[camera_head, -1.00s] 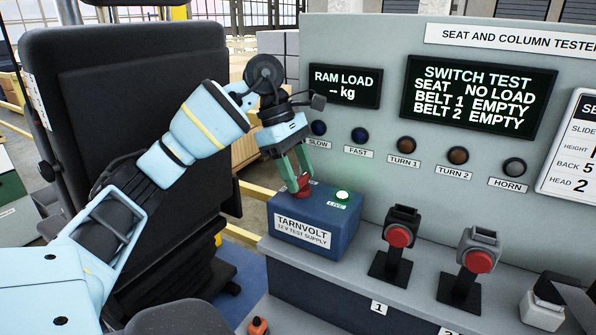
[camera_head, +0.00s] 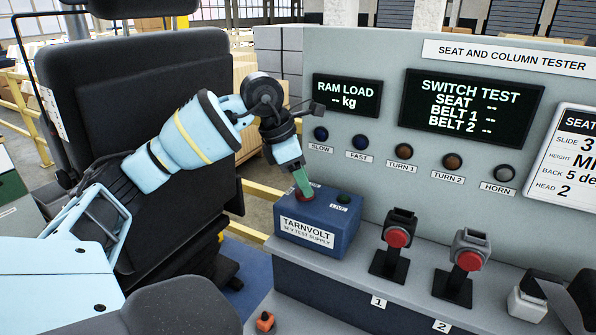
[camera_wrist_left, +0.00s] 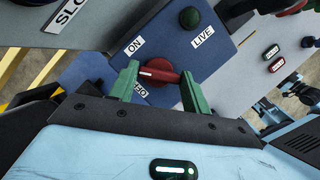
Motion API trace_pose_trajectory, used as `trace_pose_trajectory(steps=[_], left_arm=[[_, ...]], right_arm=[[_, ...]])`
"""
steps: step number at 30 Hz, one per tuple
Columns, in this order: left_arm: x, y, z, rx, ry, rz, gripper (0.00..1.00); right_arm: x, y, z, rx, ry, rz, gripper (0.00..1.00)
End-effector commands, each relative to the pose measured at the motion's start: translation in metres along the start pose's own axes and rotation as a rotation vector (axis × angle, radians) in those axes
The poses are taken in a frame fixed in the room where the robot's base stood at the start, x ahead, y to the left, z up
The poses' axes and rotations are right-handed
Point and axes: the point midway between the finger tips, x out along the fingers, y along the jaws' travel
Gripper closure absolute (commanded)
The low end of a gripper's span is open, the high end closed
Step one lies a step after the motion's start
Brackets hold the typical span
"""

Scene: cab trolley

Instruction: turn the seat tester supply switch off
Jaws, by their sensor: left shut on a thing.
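The seat tester supply is a blue box labelled TARNVOLT (camera_head: 327,238) on the grey bench. Its red switch knob (camera_wrist_left: 160,71) sits between the green fingers of my left gripper (camera_wrist_left: 157,80), which is shut on it. A white pointer mark on the knob faces left in the left wrist view, between the ON label (camera_wrist_left: 134,45) and the partly hidden OFF label (camera_wrist_left: 138,90). In the head view my left gripper (camera_head: 303,186) reaches down over the knob and mostly hides it. The LIVE lamp (camera_head: 344,199) is dark. My right gripper is not in view.
The tester panel (camera_head: 365,205) rises behind the box, with its screen (camera_head: 471,106) showing dashes. Two buckle stands with red buttons (camera_head: 398,237) (camera_head: 467,261) stand to the right. A black seat (camera_head: 150,110) is at the left.

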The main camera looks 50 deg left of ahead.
Motion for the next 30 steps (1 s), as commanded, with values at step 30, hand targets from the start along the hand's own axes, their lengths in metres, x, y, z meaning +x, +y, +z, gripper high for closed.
trace_pose_trajectory(steps=[30], left_arm=[[0.0,-0.005,0.003,-0.789,-0.001,0.327,0.75]], right_arm=[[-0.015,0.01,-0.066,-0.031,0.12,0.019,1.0]])
